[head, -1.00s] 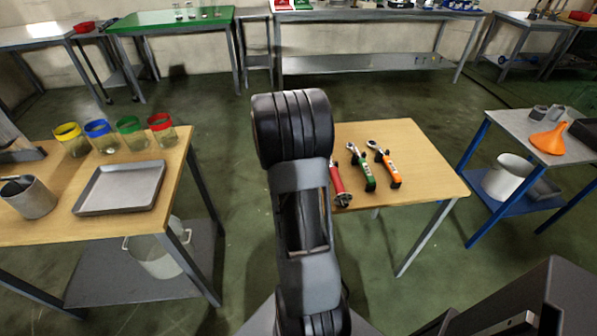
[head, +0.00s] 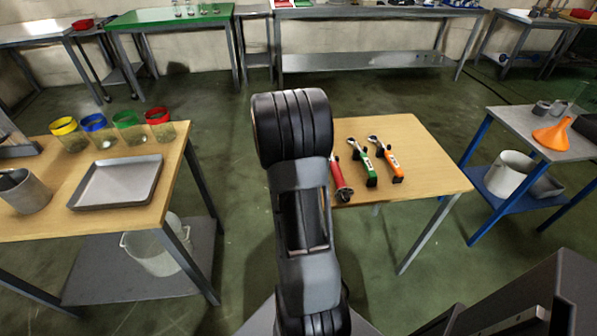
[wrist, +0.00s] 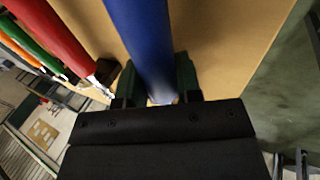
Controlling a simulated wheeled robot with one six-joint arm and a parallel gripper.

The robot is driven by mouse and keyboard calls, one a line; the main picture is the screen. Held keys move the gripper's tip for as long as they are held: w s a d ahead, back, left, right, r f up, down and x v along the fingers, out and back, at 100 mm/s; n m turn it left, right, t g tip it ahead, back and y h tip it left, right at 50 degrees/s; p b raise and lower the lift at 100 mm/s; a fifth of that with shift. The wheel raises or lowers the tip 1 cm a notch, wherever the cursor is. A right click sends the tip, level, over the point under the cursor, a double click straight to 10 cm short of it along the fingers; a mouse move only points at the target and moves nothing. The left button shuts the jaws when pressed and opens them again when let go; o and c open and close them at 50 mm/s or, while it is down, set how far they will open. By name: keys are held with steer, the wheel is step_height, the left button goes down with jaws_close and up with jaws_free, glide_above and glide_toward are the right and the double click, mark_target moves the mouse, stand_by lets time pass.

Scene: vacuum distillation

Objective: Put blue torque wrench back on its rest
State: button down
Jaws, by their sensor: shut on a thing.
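The blue torque wrench (wrist: 145,38) is between the two fingers of my gripper (wrist: 158,82) in the wrist view, and the jaws are shut on its handle. Its far end runs out of the top of that view. The wrench lies over or close above the wooden table; I cannot tell if it touches a rest. In the head view my arm hides the gripper and the blue wrench. A red wrench (head: 341,181) lies just right of my arm, and it also shows left of the blue one in the wrist view (wrist: 52,35).
A green wrench (head: 364,163) and an orange wrench (head: 390,163) lie beside the red one on the wooden table (head: 430,165). A dark block (wrist: 107,70) sits near the red wrench's end. Another table at left holds a metal tray (head: 76,206) and several jars.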

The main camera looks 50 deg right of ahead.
steer(key=shift+f, duration=0.15)
steer(key=c, duration=0.7)
jaws_free()
steer(key=p+v, duration=0.1)
steer(key=v, duration=1.3)
steer(key=s+a+r+n+t+y+p, duration=0.1)
steer(key=s+a+r+n+t+p, duration=0.1)
steer(key=a, duration=0.6)
steer(key=s+a+r+n+t+y+p, duration=0.1)
steer(key=s+a+r+n+t+p, duration=0.1)
steer(key=a, duration=0.7)
steer(key=s+a+r+n+t+y+p, duration=0.2)
steer(key=s+a+r+p, duration=0.3)
steer(key=a, duration=0.3)
steer(key=shift+a+r+n+p, duration=0.25)
steer(key=shift+n+p, duration=0.05)
steer(key=shift+n, duration=0.6)
